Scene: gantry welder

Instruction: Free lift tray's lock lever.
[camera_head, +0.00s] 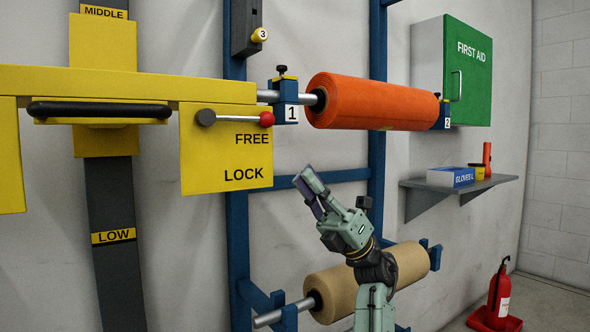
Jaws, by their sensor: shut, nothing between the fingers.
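The lock lever (236,118) is a metal rod with a grey pivot at its left end and a red ball knob (267,119) at its right end. It lies nearly level on a yellow plate (205,165), just above the printed word FREE; LOCK is printed lower down. The plate belongs to the yellow lift tray (130,84), which has a black handle bar (98,111). My gripper (306,184) is shut and empty, below and right of the red knob, pointing up and left. It is apart from the lever.
An orange roll (372,102) on a blue bracket sits right of the lever. A brown roll (370,280) is low behind my arm. Blue uprights (236,230) stand behind. A green first aid cabinet (468,70), a shelf (460,187) and a fire extinguisher (500,295) are at right.

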